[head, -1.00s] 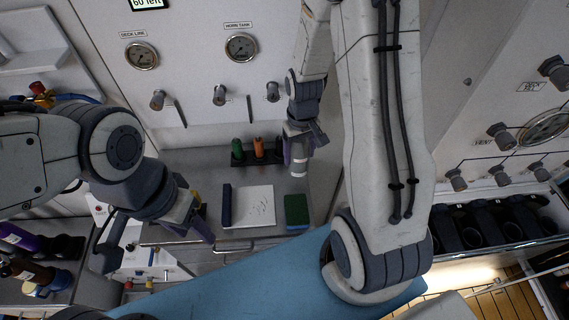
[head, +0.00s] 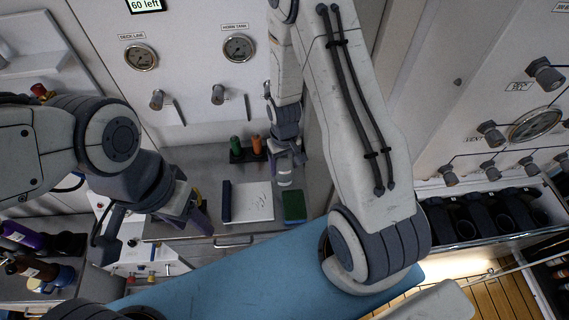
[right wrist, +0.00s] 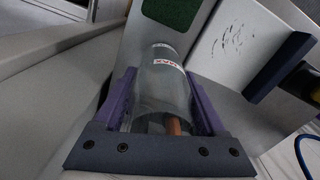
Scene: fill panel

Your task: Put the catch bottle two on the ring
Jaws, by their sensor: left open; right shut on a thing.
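A clear bottle (head: 284,178) with a pale label band is in my right gripper (head: 286,165). It hangs over the counter, close to the notebook and the green pad. In the right wrist view the bottle (right wrist: 163,95) sits between the purple fingers of the right gripper (right wrist: 160,100), with red letters on its white label. My left gripper (head: 200,212) is open and empty in front of the counter's left part. I cannot pick out the ring with certainty; the arms cover parts of the wall and counter.
A green bottle (head: 235,144) and an orange bottle (head: 257,145) stand in a dark rack. Gauges and valves line the back wall. A row of dark holders (head: 480,215) is at right.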

